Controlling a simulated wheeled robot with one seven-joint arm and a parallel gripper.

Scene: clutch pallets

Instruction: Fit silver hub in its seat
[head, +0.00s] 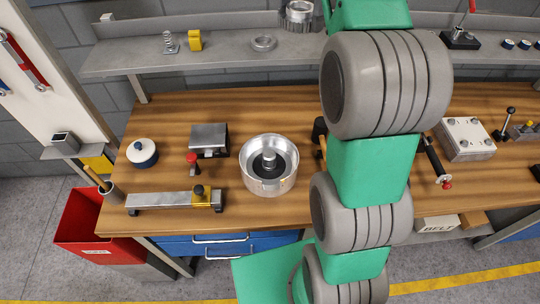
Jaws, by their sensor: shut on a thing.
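A round silver housing (269,180) with a raised rim stands on the wooden bench, left of my arm. A dark ring and a short silver post (269,156) show at its centre. I cannot tell whether this post is the silver hub or part of the seat. My green and grey arm rises through the picture and leaves it at the top. My gripper is not visible, and anything it holds is hidden too.
Left on the bench are a white-and-blue round pot (142,153), a grey block (208,138) and a long metal fixture (165,200). A silver box (466,138) stands right.

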